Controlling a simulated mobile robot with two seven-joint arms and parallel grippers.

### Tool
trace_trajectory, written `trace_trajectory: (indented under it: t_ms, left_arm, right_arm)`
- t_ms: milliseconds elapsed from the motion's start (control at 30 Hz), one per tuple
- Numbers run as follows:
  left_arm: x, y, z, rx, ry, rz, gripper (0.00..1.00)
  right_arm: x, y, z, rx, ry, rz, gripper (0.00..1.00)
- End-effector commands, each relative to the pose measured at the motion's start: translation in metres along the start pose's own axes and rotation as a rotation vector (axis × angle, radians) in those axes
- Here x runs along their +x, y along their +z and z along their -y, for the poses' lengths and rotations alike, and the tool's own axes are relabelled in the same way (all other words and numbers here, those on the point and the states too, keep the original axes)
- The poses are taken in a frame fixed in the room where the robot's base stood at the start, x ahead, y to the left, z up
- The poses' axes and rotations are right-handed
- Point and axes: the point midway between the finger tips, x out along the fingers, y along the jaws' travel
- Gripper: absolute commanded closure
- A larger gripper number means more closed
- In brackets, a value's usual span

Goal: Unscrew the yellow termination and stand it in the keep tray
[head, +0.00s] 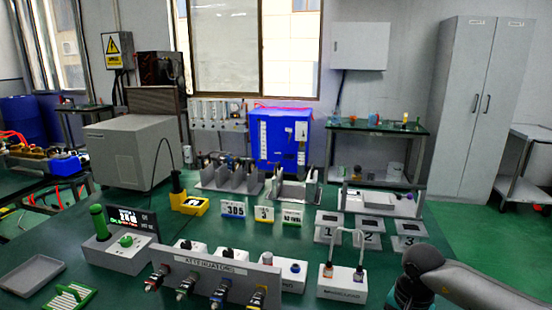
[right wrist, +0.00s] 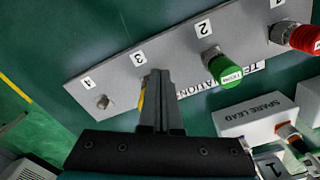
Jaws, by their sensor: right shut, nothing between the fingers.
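In the right wrist view a grey panel (right wrist: 180,70) with part of the word "TERMINATIONS" carries numbered positions. A yellow edge (right wrist: 142,98) shows at position 3, beside and mostly behind my finger; it may be the yellow termination, and its rest is hidden. My right gripper (right wrist: 155,78) is shut and empty, its tips close to the panel near the 3; contact cannot be told. A green termination (right wrist: 225,70) sits at 2, a red one (right wrist: 305,38) at 1, and a bare connector (right wrist: 104,102) at 4. No tray is clearly labelled as the keep tray. My left gripper is out of view.
The head view shows an attenuator panel (head: 222,272) with coloured plugs, a shallow empty grey tray (head: 31,273) and a green striped rack (head: 69,297) at front left. A white two-connector box (head: 342,285) stands left of my right arm. A spare-lead box (right wrist: 253,120) is near my right gripper.

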Motion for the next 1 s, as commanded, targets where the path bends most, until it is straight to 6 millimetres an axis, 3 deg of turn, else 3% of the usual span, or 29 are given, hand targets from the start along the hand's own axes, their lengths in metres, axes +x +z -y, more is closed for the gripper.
trace_trajectory:
  t_ms: [1000]
  left_arm:
    - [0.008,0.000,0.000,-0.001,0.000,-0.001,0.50]
  right_arm:
    - [0.000,-0.007,-0.015,0.007,0.005,-0.011,1.00]
